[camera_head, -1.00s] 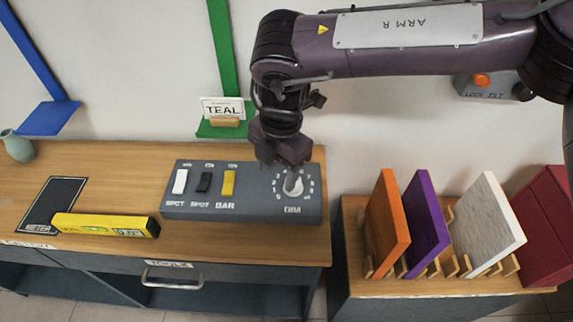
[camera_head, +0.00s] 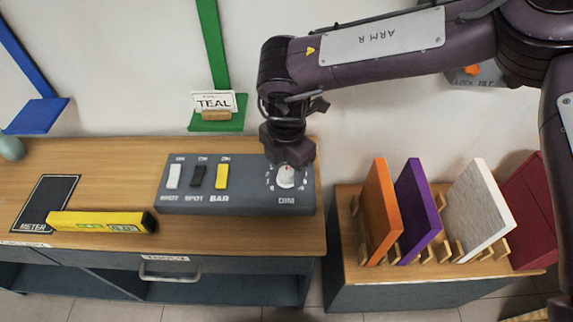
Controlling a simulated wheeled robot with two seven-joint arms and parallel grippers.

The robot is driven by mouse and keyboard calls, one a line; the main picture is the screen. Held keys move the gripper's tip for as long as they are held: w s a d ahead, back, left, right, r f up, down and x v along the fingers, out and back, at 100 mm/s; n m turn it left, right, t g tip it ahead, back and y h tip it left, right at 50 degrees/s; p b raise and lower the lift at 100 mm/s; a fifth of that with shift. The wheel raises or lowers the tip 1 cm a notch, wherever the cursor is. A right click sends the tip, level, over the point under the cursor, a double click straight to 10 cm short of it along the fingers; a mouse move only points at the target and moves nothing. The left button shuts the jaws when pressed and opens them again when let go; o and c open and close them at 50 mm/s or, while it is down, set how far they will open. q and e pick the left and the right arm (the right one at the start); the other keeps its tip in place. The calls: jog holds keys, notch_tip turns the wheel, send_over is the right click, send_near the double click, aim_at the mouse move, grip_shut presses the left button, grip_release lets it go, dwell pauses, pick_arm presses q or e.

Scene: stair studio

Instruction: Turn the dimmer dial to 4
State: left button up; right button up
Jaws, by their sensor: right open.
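The dimmer dial (camera_head: 286,177) is a round white knob with a red mark near its top, on the right end of a grey switch box (camera_head: 240,199). Small digits ring it, too small to read surely, with the label DIM below. My right gripper (camera_head: 289,160) is just above and behind the dial, pointing down at it. It is open, and the dial shows below it. I cannot tell whether it touches the dial. My left gripper is not in view.
A white switch (camera_head: 174,176), a black switch (camera_head: 197,176) and a yellow switch (camera_head: 222,176) stand left on the box. A yellow level (camera_head: 100,222) lies on the wooden desk. Coloured panels (camera_head: 382,213) stand in a rack on the right.

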aim_at(286, 171)
jog(key=c, duration=1)
jog(key=shift+n, duration=2.7)
jog(key=o, duration=1)
jog(key=shift+r, duration=0.1)
notch_tip(286, 171, up, 8)
jog(key=shift+f, duration=0.15)
